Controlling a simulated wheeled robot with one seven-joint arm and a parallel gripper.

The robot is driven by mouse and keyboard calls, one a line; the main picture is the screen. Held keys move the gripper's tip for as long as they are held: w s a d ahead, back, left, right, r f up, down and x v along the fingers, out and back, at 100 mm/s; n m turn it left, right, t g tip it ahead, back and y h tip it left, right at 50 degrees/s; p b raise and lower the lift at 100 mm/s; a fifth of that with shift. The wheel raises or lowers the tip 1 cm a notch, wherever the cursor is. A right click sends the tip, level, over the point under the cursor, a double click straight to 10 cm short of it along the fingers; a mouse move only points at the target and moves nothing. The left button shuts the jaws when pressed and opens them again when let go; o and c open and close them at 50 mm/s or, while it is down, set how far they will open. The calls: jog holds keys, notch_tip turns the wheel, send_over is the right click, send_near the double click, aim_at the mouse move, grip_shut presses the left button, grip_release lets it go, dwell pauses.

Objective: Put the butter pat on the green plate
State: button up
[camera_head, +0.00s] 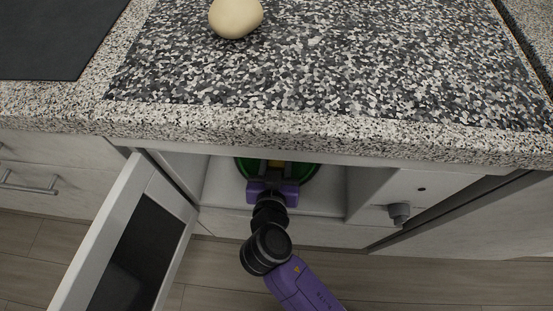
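My gripper (274,172) reaches into an open cabinet below the counter. Its purple body is over the near part of the green plate (245,168), which lies inside the cabinet. A small yellow patch, likely the butter pat (276,163), shows just beyond the gripper, over the plate. The fingertips are hidden by the gripper body and the counter edge. I cannot tell whether the fingers hold the yellow thing or whether it touches the plate. The far part of the plate is hidden under the counter.
The speckled counter (330,125) overhangs the cabinet closely above my gripper. An open cabinet door (95,235) stands at the left. A cabinet wall (360,190) bounds the right. A pale round object (236,17) sits on the counter. Free shelf shows on both sides of the plate.

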jog(key=o, duration=1)
jog(key=shift+f, duration=0.1)
jog(key=shift+s+r+p, duration=0.1)
jog(key=shift+r+p, duration=0.15)
jog(key=shift+p, duration=0.05)
jog(key=p+v, duration=0.2)
jog(key=v, duration=1)
